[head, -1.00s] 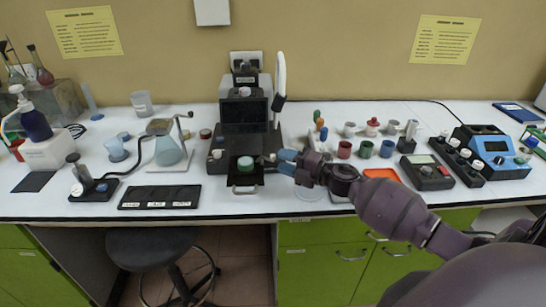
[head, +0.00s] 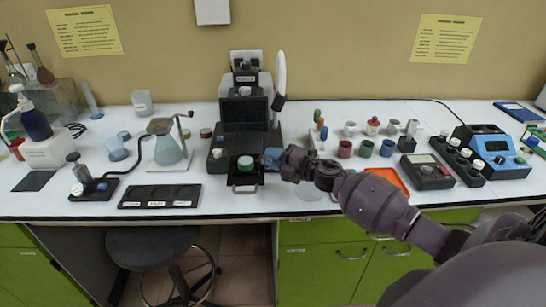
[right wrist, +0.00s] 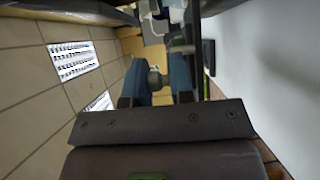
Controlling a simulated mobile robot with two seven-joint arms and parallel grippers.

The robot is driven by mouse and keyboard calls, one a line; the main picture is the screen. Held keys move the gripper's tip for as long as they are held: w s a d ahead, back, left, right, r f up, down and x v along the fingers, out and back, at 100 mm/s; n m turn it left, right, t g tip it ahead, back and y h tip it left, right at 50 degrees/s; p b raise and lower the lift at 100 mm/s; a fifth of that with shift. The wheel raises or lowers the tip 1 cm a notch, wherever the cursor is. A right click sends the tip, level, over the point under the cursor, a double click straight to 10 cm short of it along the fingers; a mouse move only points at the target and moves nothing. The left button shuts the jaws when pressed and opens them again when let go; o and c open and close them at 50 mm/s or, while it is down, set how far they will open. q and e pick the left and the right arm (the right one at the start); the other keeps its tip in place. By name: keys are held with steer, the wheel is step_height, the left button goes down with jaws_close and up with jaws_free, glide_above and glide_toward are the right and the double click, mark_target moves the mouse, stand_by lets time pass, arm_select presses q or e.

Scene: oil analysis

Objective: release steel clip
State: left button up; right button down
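A green-lidded jar (head: 245,163) sits in the black tray at the front of a black instrument (head: 243,112). My right gripper (head: 271,157), with blue fingers, is just right of the jar, at the tray's right side. In the right wrist view my right gripper's fingers (right wrist: 162,80) stand apart, with a small pale grey piece (right wrist: 155,78) between or just beyond them. That piece may be the steel clip; I cannot tell for sure. The clip is mostly hidden by the fingers in the head view. My left gripper is not in view.
Colored cups (head: 366,148), an orange tray (head: 388,180) and a black meter (head: 427,172) are to the right. The bench's front edge is close below my gripper.

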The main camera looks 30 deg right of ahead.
steer(key=shift+w+d+r+n+g+y+b, duration=0.1)
steer(key=shift+w+d+n+g+y+b, duration=0.2)
steer(key=shift+n+g+y+b, duration=0.35)
steer(key=shift+w+d+r+n+g+y+b, duration=0.1)
steer(key=shift+r+n+g+y+b, duration=0.25)
steer(key=shift+n+y+b, duration=0.45)
steer(key=c, duration=1.1)
jaws_free()
steer(key=shift+r, duration=0.1)
steer(key=shift+c, duration=0.2)
steer(key=shift+f+m, duration=0.25)
steer(key=v, duration=1.1)
